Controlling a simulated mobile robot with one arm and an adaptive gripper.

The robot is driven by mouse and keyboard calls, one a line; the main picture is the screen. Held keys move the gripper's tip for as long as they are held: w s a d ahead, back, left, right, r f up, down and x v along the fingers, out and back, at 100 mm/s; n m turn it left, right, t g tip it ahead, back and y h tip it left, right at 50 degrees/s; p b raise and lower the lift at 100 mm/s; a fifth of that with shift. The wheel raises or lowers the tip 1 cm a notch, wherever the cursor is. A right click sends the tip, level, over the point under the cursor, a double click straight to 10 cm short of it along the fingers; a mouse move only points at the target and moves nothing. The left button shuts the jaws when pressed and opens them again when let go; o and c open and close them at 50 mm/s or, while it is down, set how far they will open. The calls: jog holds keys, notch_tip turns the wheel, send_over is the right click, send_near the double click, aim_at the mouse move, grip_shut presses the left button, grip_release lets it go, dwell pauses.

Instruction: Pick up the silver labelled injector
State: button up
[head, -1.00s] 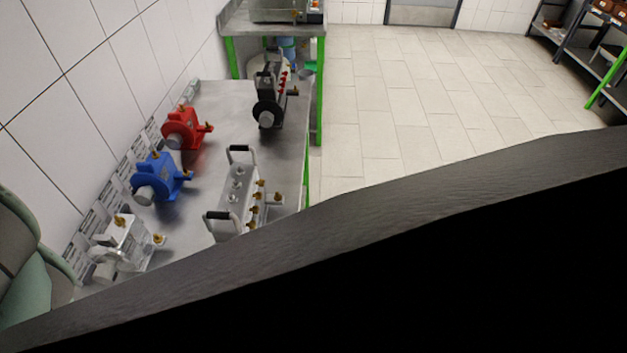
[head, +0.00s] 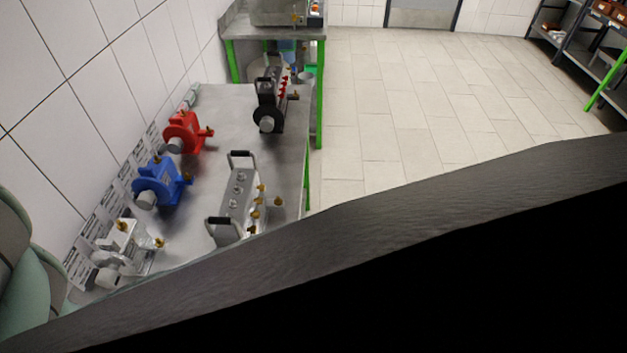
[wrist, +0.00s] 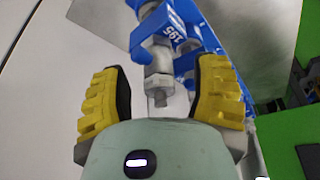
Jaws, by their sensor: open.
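In the wrist view a silver metal injector (wrist: 158,82) with a hex nut and a narrow tip is at a blue holder (wrist: 178,28) that bears the number 195. The injector's upper part is partly hidden by the holder. My gripper (wrist: 158,92) has yellow ribbed fingers spread wide, one on each side of the injector's lower end, with gaps on both sides. It appears open and empty. I cannot make out a label on the injector itself. The gripper and this injector do not show in the head view.
On the steel bench (head: 225,110) stand a red pump (head: 183,131), a blue pump (head: 157,182), a silver pump (head: 121,247), a grey block with handles (head: 237,205) and a black pump (head: 268,103). A tiled wall is left. Floor (head: 420,100) to the right is clear.

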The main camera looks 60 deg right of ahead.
jog(key=shift+c, duration=0.2)
grip_shut()
dwell(0.3)
